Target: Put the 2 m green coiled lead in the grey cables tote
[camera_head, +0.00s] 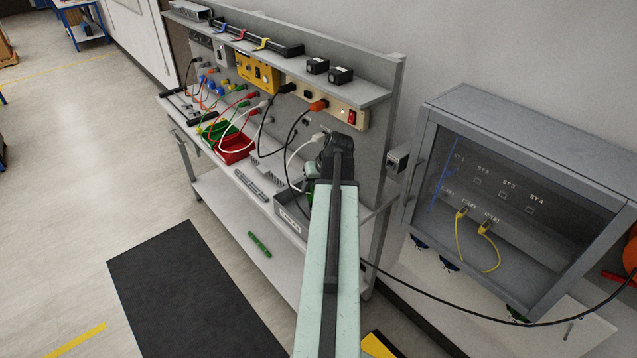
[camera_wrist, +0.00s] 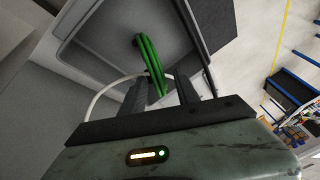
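The green coiled lead (camera_wrist: 151,62) shows in the wrist view as a narrow bundle of green loops between my two fingers. My gripper (camera_wrist: 162,80) has its dark fingers apart, with a gap visible beside the lead. The grey cables tote (camera_head: 290,212) stands at the near right end of the bench in the head view, label facing out. Its grey inside (camera_wrist: 185,22) shows behind the lead in the wrist view. I cannot tell whether the lead touches the tote's floor. In the head view my arm hides most of the gripper; a bit of green shows beside it.
Red (camera_head: 236,148) and green (camera_head: 215,130) bins stand further along the bench. White and black cables hang close to my gripper. A green object (camera_head: 259,244) lies on the lower shelf. A grey glass-fronted cabinet (camera_head: 520,200) is at the right.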

